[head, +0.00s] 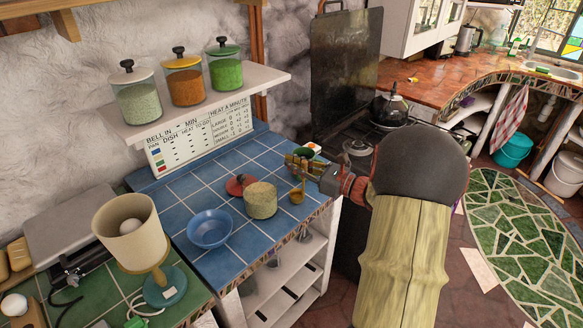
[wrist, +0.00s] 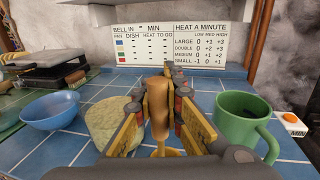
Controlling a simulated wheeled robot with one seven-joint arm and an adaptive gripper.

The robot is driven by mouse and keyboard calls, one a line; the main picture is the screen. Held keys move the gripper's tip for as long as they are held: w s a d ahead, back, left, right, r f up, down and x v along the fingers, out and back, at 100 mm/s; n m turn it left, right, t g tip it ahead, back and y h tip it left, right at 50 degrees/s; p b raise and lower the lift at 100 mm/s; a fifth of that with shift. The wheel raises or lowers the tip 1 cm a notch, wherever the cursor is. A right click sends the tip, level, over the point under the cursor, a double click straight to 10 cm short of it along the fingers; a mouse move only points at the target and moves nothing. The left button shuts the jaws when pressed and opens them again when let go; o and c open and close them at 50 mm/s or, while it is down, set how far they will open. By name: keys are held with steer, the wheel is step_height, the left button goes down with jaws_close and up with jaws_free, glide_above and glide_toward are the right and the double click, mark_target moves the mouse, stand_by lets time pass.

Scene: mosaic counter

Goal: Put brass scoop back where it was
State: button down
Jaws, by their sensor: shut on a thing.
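The brass scoop (head: 297,197) hangs below my gripper (head: 302,165), over the right part of the blue tiled counter. In the wrist view its handle (wrist: 157,105) stands upright between the two yellow-padded fingers of my gripper (wrist: 158,110), which are shut on it. The scoop's bowl is mostly hidden at the bottom edge of the wrist view. A lidless jar of pale grain (head: 261,201) stands to the left of the scoop; its grain also shows in the wrist view (wrist: 112,118), partly behind the left finger. A red lid (head: 238,185) lies behind the jar.
A blue bowl (head: 209,230) stands left of the jar. A green mug (wrist: 238,122) and a white timer (wrist: 292,124) stand right of my gripper. A sign board (head: 200,137) stands at the back, beneath a shelf (head: 265,77) with three jars. Bare tiles lie left of the lid.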

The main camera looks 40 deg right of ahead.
steer(key=shift+r, duration=0.1)
steer(key=c, duration=1.9)
jaws_free()
